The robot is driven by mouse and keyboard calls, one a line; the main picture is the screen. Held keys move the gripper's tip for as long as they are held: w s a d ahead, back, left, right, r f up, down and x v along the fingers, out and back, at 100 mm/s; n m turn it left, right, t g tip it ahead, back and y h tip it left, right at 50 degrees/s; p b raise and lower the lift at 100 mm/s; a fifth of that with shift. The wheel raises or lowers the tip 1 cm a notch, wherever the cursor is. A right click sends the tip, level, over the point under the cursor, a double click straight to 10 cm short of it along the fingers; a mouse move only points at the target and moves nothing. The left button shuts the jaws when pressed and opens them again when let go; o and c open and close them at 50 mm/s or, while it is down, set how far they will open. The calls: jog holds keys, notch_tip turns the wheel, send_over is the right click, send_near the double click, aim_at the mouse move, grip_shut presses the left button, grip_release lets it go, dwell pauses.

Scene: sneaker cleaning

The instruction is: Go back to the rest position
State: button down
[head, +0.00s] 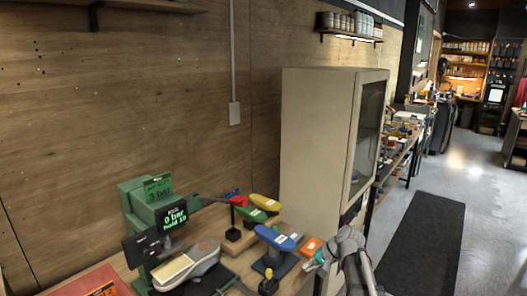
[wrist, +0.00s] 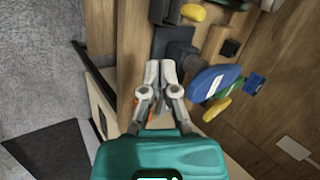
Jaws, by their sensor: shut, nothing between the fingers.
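My gripper (wrist: 160,68) is shut and empty in the wrist view, its two grey fingertips together over the edge of the wooden bench. A grey sneaker (head: 187,265) with a tan sole side stands on the bench at the left, apart from my gripper. A blue-topped stand (head: 275,238) is close to the left of my gripper; its blue top (wrist: 215,83) is right of the fingertips in the wrist view.
A green machine (head: 150,205) with a "0 bar" display stands behind the sneaker. A tall cabinet (head: 318,150) stands behind. Floor with a dark mat (head: 425,240) is open at right.

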jog(key=s+d+f+n+g+h, duration=0.1)
jog(key=s+f+n+h, duration=0.1)
jog(key=s, duration=0.6)
jog(key=s+f+n+g+h, duration=0.1)
jog(key=s+f+n+h, duration=0.1)
jog(key=s+h, duration=0.3)
jog(key=s, duration=0.4)
jog(key=shift+s+d+g, duration=0.15)
jog(key=shift+d+g, duration=0.2)
jog(key=shift+g, duration=0.05)
